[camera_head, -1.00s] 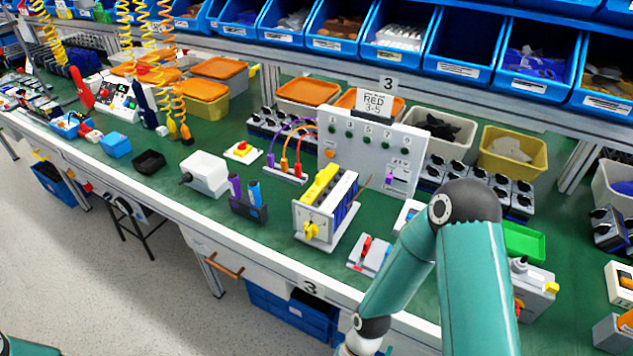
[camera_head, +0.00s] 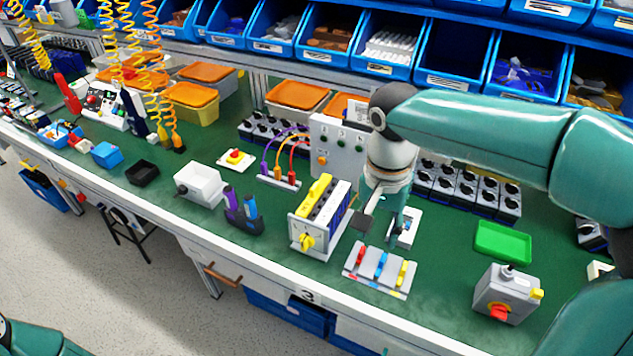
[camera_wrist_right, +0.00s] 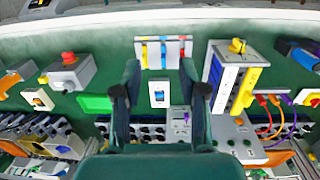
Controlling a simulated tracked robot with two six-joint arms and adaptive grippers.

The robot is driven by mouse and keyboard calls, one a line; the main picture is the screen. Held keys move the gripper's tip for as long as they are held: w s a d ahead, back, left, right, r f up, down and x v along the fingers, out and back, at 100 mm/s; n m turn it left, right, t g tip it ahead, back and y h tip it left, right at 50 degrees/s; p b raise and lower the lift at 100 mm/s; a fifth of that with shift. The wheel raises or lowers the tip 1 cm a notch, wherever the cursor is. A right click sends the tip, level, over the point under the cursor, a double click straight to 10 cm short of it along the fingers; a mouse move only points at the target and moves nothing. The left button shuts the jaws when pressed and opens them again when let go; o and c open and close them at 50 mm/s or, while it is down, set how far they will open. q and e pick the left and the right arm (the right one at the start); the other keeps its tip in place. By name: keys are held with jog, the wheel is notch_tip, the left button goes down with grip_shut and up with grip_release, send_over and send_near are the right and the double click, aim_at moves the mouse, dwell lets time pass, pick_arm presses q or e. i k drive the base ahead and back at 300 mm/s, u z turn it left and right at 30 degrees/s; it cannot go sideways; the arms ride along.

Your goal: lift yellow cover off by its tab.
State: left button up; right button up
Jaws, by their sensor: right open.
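The yellow cover (camera_head: 313,197) lies along the top of the rotary switch (camera_head: 326,232), a pale block with a yellow knob (camera_head: 307,243) on its front face. In the right wrist view the cover (camera_wrist_right: 248,88) is a yellow strip right of my gripper. I cannot make out its tab clearly. My right gripper (camera_head: 383,224) is open and empty, pointing down above the bench to the right of the switch, apart from it. Its two spread fingers also show in the right wrist view (camera_wrist_right: 163,92). My left gripper is out of view.
A plate with red, blue and yellow levers (camera_head: 380,268) lies in front of my right gripper. A purple and blue holder (camera_head: 243,215) stands left of the switch. A grey panel (camera_head: 337,150) stands behind. A green tray (camera_head: 502,241) and grey box (camera_head: 507,293) are at right.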

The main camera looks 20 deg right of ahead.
aim_at(318, 187)
jog(key=i, duration=0.85)
jog(key=u, duration=0.05)
